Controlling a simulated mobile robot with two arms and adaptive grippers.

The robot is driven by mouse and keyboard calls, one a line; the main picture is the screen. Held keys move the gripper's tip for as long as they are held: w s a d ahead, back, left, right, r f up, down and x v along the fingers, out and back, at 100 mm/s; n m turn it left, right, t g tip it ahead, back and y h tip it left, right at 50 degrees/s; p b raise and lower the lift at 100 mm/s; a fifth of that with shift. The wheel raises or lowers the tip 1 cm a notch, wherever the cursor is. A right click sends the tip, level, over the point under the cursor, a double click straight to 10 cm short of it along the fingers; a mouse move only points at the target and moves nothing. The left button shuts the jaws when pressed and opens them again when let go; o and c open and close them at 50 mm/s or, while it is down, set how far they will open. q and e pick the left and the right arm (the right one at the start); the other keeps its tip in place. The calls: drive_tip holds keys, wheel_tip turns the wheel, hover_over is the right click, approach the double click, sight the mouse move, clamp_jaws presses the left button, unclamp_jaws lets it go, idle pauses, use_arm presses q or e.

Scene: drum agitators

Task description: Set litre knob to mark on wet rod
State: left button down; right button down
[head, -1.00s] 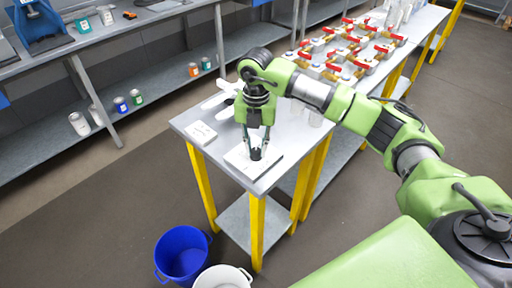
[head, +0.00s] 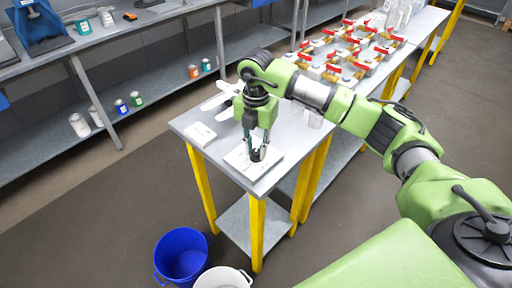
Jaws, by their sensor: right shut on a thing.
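My right gripper (head: 258,152) points down over the near end of the grey table (head: 188,124). It is shut on a small dark knob (head: 257,154) on a white plate (head: 240,161) lying flat on the table. The fingers cover most of the knob, so its pointer and the marks around it are too small or hidden to read. I cannot make out the wet rod with certainty. My left gripper is not in view.
A small white block (head: 200,134) lies left of the plate. Red-handled valves (head: 350,50) fill the table farther back. A blue bucket (head: 181,256) and a white bucket (head: 223,278) stand on the floor in front. Shelves with cans (head: 79,124) line the left.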

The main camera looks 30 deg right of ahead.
sight(256, 151)
drive_tip(key=c, duration=1.8)
unclamp_jaws()
drive_tip(key=shift+r, duration=0.1)
wheel_tip(256, 151, up, 12)
drive_tip(key=shift+f, duration=0.1)
